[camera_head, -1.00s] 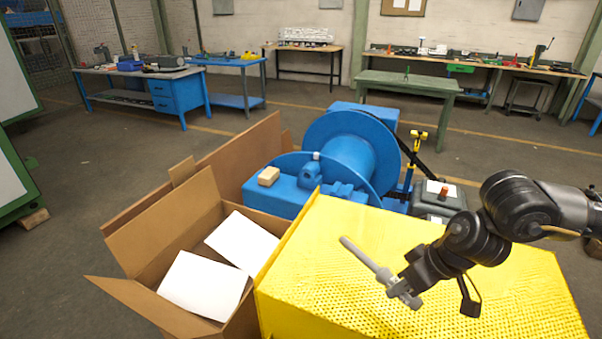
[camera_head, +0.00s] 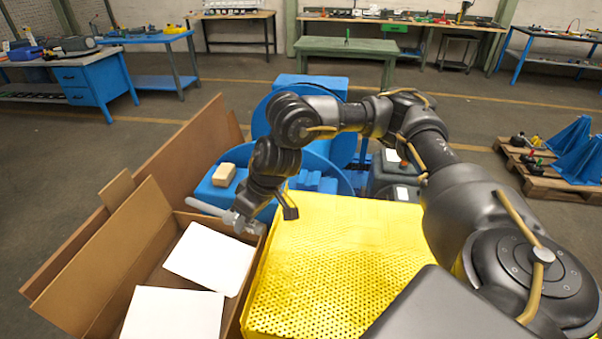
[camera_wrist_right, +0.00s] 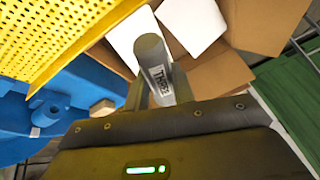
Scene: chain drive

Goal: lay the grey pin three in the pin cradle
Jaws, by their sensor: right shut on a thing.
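The grey pin three (camera_head: 208,208) is a plain rod with a thicker end. My right gripper (camera_head: 243,218) is shut on it near the thick end. The pin points left, over the back edge of the cardboard box and in front of the blue machine. In the right wrist view the pin (camera_wrist_right: 151,52) stands out from between my fingers, with a printed label that seems to read THREE. A notched blue block (camera_head: 316,181) on the machine is partly behind my arm; I cannot tell whether it is the pin cradle. My left gripper is not in view.
The open cardboard box (camera_head: 128,235) holds white sheets (camera_head: 213,258). The yellow perforated guard (camera_head: 330,275) stands right of it. A tan block (camera_head: 223,174) sits on the blue machine (camera_head: 205,192). Workbenches and a pallet (camera_head: 545,180) stand farther off.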

